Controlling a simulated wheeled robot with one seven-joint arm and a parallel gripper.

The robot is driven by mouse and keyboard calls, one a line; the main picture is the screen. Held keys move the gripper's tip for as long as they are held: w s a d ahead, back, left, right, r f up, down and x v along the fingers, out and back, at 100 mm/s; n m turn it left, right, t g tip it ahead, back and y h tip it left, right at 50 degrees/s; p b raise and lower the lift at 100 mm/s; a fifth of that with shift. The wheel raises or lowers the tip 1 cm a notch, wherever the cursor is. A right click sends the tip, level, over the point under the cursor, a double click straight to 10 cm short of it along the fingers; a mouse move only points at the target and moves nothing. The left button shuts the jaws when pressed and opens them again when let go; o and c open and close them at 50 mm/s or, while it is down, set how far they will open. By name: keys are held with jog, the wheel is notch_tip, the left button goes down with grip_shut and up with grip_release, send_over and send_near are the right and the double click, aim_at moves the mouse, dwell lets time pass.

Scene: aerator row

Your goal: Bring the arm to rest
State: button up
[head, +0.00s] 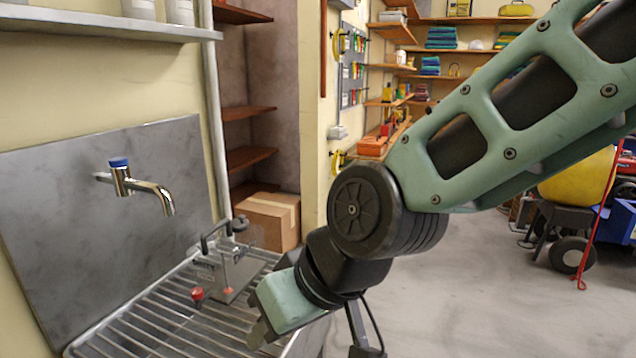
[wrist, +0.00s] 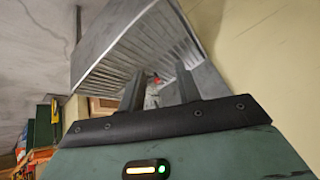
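My arm reaches in from the upper right of the head view and bends down at a dark round joint. My gripper (head: 261,334) hangs at its end, tilted down and to the left, in front of the slatted metal drainer (head: 150,335). In the wrist view my gripper (wrist: 161,74) shows two dark fingers standing apart, with nothing held between them. The drainer (wrist: 108,62) lies beyond the fingers. The gap between fingertips and drainer cannot be judged exactly.
A metal device (head: 228,268) with a black handle and a red knob (head: 197,294) stand on the drainer. A chrome tap (head: 140,185) with a blue cap projects from the wall panel. A cardboard box (head: 270,220) sits behind. Open floor (head: 450,300) lies to the right.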

jog(key=s+d+f+g+h, duration=0.1)
jog(key=s+d+f+h, duration=0.15)
jog(key=s+d, duration=0.45)
jog(key=s+d+f+g+h, duration=0.2)
jog(key=d+h, duration=0.1)
jog(key=d, duration=0.8)
notch_tip(320, 180, up, 21)
jog(key=p, duration=2.1)
jog(key=shift+s+d+m, duration=0.3)
jog(key=shift+s+d, duration=0.05)
jog(key=shift+d, duration=0.1)
